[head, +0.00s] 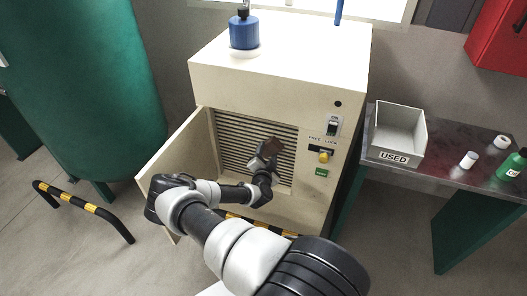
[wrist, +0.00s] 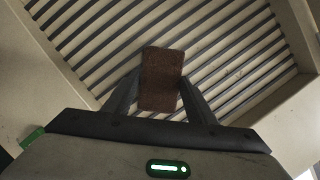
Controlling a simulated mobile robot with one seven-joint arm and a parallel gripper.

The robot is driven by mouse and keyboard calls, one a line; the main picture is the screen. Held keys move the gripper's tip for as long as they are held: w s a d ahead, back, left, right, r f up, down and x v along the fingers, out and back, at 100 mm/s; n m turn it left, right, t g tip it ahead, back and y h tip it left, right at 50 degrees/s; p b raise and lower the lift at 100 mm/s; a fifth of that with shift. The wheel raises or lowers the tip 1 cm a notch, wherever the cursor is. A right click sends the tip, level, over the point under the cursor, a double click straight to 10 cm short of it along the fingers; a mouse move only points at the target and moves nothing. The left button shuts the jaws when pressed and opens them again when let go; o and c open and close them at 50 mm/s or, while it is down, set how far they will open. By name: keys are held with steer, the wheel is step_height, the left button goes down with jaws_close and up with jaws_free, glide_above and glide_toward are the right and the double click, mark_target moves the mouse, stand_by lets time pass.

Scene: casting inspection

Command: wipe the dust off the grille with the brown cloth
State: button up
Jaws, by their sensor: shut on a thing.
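The cream cabinet's door (head: 178,160) stands open to the left, and the slatted grille (head: 232,143) shows inside the opening. My gripper (head: 267,153) is inside the opening in front of the grille. In the wrist view, my gripper (wrist: 160,95) is shut on the brown cloth (wrist: 162,72), which sits between the two fingers. The cloth also shows in the head view (head: 273,146) as a small brown patch. The slats of the grille (wrist: 215,45) fill the wrist view behind it. I cannot tell whether the cloth touches the slats. My arm hides the grille's lower part.
A grey bin labelled USED (head: 398,132) stands on the metal bench (head: 450,170) at right, with a white container (head: 468,160) and a green bottle (head: 511,166). A switch (head: 332,126) and a yellow knob (head: 324,156) are on the cabinet front. A black-yellow barrier (head: 85,207) stands left.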

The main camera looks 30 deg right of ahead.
steer(key=shift+s+d+r, duration=0.1)
steer(key=shift+s+d, duration=0.55)
steer(key=shift+s, duration=0.1)
steer(key=s+a+p, duration=0.2)
steer(key=s+a, duration=0.1)
steer(key=a, duration=0.2)
steer(key=shift+s, duration=0.35)
steer(key=shift+s+a+p, duration=0.45)
steer(key=shift+s+a, duration=0.45)
steer(key=shift+a, duration=0.2)
